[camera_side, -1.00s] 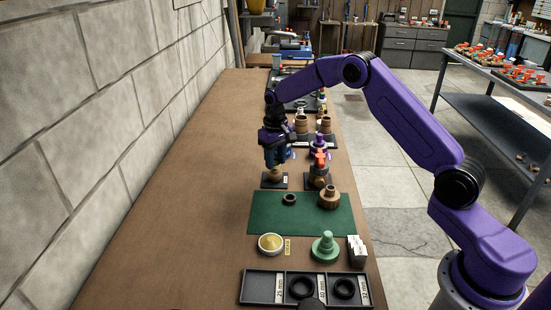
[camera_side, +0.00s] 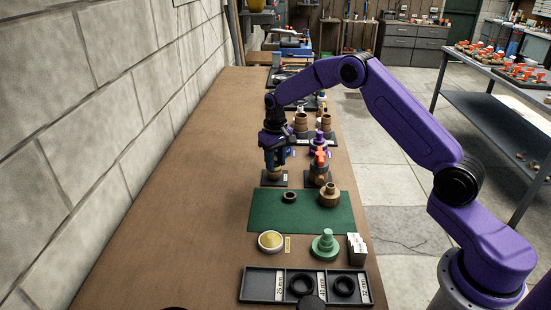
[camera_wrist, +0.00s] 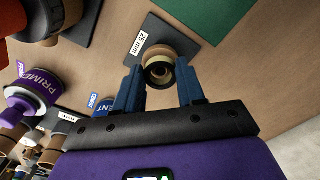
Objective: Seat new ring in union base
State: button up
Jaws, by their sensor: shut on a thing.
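The union base (camera_side: 275,177) is a tan round fitting on a dark stand labelled 25 mm; it also shows in the wrist view (camera_wrist: 178,48). My gripper (camera_side: 275,168) is right over its top, pointing down. In the wrist view the blue fingers (camera_wrist: 159,80) are shut on a small dark ring (camera_wrist: 149,76), seen around the fitting's opening. Whether the ring touches its seat cannot be told. Another dark ring (camera_side: 290,196) lies on the green mat (camera_side: 262,215). The tray (camera_side: 262,287) in front has an empty left compartment and black rings in the other two.
A brown union nut (camera_side: 330,195) stands on the mat. A valve with an orange handle (camera_side: 320,158) stands close right of the base, with a purple-capped can behind. A yellow-filled dish (camera_side: 271,242) and green stepped piece (camera_side: 326,247) stand in front. The bench's left is clear.

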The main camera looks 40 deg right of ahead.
jog(key=shift+f, duration=0.3)
dwell(0.4)
jog(key=o, duration=1.4)
notch_tip(320, 180, up, 8)
dwell(0.6)
dwell(0.7)
